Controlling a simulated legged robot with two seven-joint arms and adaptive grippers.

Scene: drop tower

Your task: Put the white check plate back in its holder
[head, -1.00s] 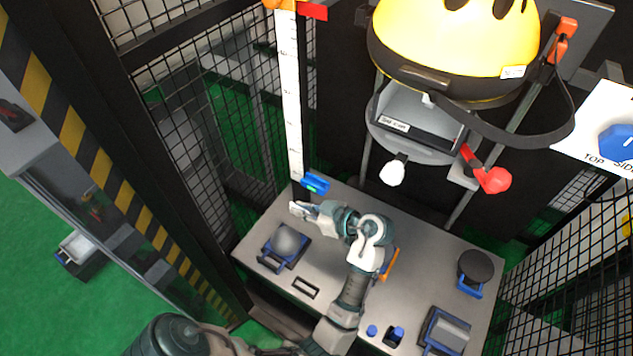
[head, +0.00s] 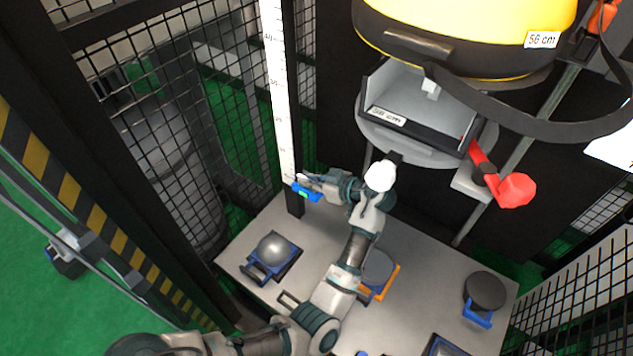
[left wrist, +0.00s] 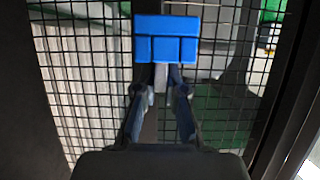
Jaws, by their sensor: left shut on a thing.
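My left gripper (head: 314,184) is at the blue slider (head: 304,193) with a green mark, at the lower end of the white upright scale (head: 277,85). In the left wrist view the blue slider (left wrist: 167,40) stands just beyond the fingertips (left wrist: 161,80); the fingers are close together, shut on it. I cannot make out a separate white check plate in either view. My right gripper is not in view.
The grey table (head: 235,240) carries a blue cradle with a grey dome (head: 274,247), a grey disc with an orange holder (head: 377,268) and a black disc in a blue holder (head: 485,290).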

